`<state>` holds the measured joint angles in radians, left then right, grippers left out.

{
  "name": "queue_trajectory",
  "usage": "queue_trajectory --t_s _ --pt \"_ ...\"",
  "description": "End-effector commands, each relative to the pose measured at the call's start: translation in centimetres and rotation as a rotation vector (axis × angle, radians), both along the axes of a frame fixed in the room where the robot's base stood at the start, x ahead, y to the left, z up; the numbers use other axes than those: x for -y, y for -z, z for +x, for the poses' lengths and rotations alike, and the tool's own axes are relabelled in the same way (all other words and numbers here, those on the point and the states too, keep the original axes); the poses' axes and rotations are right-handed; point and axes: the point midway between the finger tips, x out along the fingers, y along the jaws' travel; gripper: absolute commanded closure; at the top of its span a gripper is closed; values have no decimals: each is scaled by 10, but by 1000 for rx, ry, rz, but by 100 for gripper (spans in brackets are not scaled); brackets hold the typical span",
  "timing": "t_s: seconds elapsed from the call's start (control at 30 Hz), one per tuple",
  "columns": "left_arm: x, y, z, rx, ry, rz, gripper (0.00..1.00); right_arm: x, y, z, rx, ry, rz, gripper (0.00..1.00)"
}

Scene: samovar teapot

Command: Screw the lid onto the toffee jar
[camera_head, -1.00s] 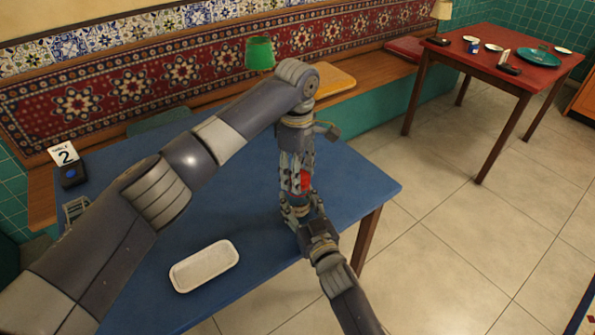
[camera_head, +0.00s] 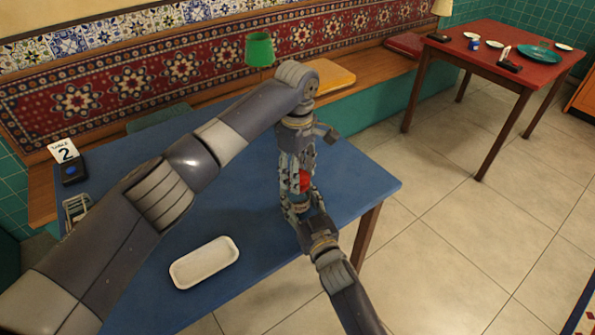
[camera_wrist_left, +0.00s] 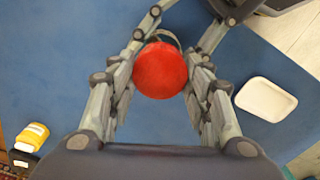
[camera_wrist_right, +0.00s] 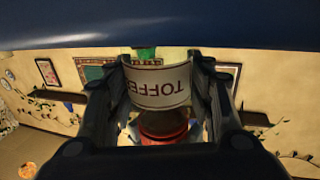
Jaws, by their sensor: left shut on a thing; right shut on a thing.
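My left gripper (camera_head: 298,180) points down over the blue table and is shut on the round red lid (camera_wrist_left: 160,70). The lid also shows as a red patch between the fingers in the head view (camera_head: 304,181). My right gripper (camera_head: 297,210) comes in from the front, below the left one, and is shut on the toffee jar. The jar's white TOFFEE label (camera_wrist_right: 160,86) appears upside down between the right fingers. The red lid (camera_wrist_right: 163,124) is in line with the jar's mouth end. I cannot tell whether lid and jar touch. Fingers hide most of the jar in the head view.
The blue table (camera_head: 230,215) holds an empty white tray (camera_head: 204,262) at its front. A number 2 card (camera_head: 64,152) and a dark block with a blue button (camera_head: 73,170) stand at its left. The wall bench runs behind. A yellow object (camera_wrist_left: 32,137) shows in the left wrist view.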

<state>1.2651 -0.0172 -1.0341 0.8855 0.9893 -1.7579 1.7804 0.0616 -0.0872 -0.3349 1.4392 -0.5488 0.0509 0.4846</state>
Motion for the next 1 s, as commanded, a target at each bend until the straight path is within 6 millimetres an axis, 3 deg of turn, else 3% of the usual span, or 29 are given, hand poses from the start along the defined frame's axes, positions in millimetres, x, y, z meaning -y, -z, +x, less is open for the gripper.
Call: queue_trajectory --t_s 1.0 --pt "2 0 1 2 1773 1 67 1 1 0 -3 1 -1 100"
